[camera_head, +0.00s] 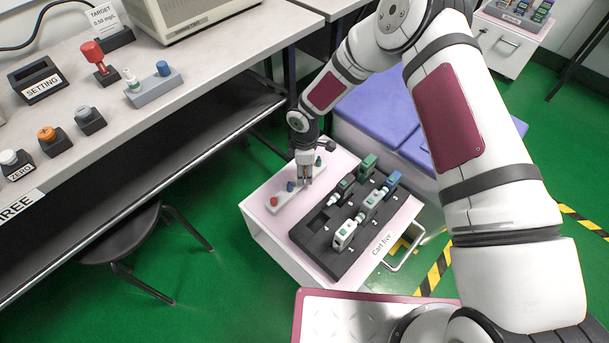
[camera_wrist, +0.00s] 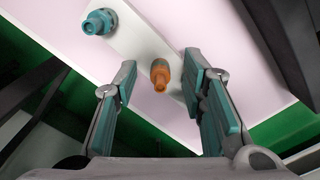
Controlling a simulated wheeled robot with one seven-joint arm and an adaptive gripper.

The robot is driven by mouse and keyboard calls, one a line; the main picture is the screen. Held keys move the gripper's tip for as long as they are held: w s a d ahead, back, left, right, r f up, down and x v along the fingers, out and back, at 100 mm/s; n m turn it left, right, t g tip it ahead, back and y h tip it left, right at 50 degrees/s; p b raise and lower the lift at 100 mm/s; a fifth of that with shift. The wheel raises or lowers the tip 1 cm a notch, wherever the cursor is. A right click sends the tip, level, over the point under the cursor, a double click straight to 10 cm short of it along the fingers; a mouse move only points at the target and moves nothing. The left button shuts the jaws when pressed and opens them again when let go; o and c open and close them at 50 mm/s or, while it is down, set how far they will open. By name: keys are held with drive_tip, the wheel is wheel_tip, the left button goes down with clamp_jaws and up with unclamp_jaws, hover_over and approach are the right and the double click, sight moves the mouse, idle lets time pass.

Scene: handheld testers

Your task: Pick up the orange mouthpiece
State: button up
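The orange mouthpiece (camera_wrist: 160,74) stands in a pale holder strip (camera_wrist: 138,45) in the wrist view. My gripper (camera_wrist: 161,82) is open, with one teal-padded finger to each side of the mouthpiece. Gaps show on both sides, the wider on the left, and I see no contact. In the head view my gripper (camera_head: 304,176) points down over the holder strip (camera_head: 263,207) on the cart top. The orange mouthpiece cannot be made out clearly there, as the fingers cover that part. A teal mouthpiece (camera_wrist: 98,22) stands farther along the strip in the wrist view.
A dark tray (camera_head: 318,248) with several testers lies to the right. The bench (camera_head: 205,75) is to the left, holding several coloured parts.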

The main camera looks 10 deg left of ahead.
drive_tip(key=c, duration=0.8)
drive_tip(key=shift+r, duration=0.1)
